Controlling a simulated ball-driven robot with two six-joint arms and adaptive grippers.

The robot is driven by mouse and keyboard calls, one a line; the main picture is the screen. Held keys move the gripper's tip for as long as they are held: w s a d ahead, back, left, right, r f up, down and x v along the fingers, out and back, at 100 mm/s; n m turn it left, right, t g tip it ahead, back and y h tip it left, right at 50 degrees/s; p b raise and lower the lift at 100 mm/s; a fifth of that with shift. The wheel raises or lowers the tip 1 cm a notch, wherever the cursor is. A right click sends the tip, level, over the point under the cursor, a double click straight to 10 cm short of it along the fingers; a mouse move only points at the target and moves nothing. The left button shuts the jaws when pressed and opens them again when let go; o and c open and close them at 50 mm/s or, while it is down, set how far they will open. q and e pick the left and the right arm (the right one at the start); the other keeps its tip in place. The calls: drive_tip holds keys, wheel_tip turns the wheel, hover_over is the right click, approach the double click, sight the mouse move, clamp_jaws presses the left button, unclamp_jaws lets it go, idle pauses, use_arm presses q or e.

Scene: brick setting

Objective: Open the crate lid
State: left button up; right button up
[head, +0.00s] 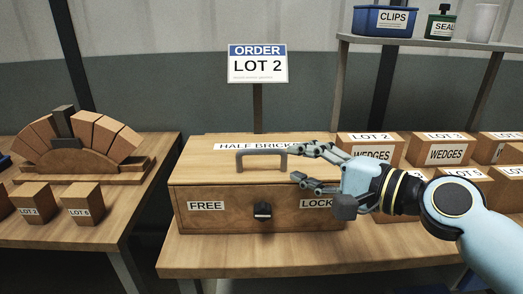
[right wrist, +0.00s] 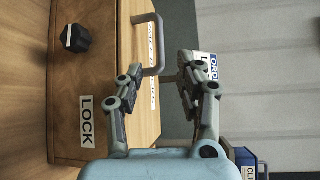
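The wooden crate (head: 230,222) stands on a table with its lid (head: 206,157) down. A grey arched handle (head: 262,153) stands on the lid; it also shows in the right wrist view (right wrist: 158,45). A black knob (head: 263,211) is on the crate's front between the FREE label (head: 206,206) and the LOCK label (head: 316,203). I cannot tell which way it is set. My right gripper (head: 295,165) is open and empty just right of the handle. In the right wrist view the handle lies ahead, between the lines of the two fingers. My left gripper is out of view.
WEDGES boxes (head: 371,147) stand close to the crate's right. A brick arch (head: 80,140) and small LOT boxes (head: 83,203) are on the left table. An ORDER LOT 2 sign (head: 257,64) rises behind the crate. A shelf (head: 430,43) holds a blue CLIPS bin (head: 385,20).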

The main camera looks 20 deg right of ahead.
sight(264, 154)
drive_tip(key=x, duration=1)
drive_tip(key=shift+a+f+p, duration=0.1)
drive_tip(key=shift+a+p, duration=0.05)
drive_tip(key=shift+p, duration=0.25)
drive_tip(key=shift+f, duration=0.1)
clamp_jaws()
